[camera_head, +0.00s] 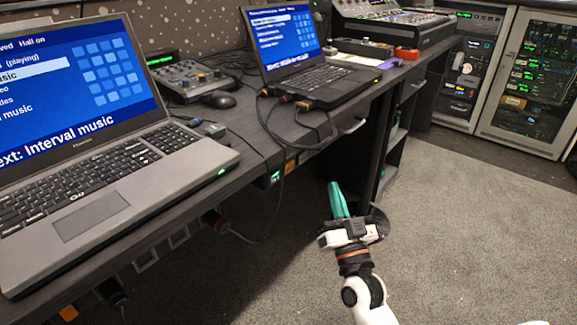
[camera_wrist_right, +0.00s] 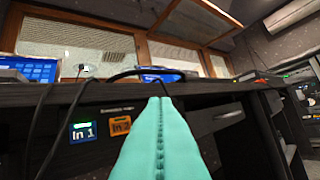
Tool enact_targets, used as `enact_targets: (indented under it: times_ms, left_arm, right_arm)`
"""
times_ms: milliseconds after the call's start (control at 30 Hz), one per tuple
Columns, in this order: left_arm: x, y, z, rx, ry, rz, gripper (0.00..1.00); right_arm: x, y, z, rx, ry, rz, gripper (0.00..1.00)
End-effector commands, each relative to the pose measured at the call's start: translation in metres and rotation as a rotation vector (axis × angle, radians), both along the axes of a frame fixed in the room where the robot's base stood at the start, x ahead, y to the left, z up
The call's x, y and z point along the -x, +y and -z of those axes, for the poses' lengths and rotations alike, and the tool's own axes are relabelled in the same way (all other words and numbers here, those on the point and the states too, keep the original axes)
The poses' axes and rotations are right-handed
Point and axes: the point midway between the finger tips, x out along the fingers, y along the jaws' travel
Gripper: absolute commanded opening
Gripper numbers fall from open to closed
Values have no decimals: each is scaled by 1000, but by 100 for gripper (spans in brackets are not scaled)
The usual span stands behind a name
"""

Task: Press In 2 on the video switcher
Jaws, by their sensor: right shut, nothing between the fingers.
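My left gripper is not in view.
Two laptops, a near one (camera_head: 75,200) and a farther one (camera_head: 310,75), stand on the dark desk. A small mixer (camera_head: 190,80) and a mouse (camera_head: 219,99) lie between them. Cables hang over the desk edge near the tiles. Equipment racks (camera_head: 527,85) stand behind; the carpet is clear.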

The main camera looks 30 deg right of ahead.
Motion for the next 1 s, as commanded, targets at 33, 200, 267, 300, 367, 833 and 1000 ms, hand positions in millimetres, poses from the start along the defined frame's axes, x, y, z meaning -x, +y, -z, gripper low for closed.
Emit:
enact_targets:
  times_ms: [33,200,267,300,367,833,1000]
  left_arm:
    - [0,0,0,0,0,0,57]
    - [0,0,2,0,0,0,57]
    - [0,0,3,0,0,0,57]
    - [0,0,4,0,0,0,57]
    - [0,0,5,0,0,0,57]
    - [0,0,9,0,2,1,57]
    - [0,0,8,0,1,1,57]
  right_arm:
    - [0,0,0,0,-1,0,0]
    - [-8,3,0,-2,-4,-1,0]
    - [-13,6,0,-2,-4,-1,0]
    - [-18,8,0,-2,-5,-1,0]
    - [-26,11,0,-3,-6,-1,0]
    - [-77,32,-2,0,-2,-1,0]
    - [-81,34,-1,0,-1,-1,0]
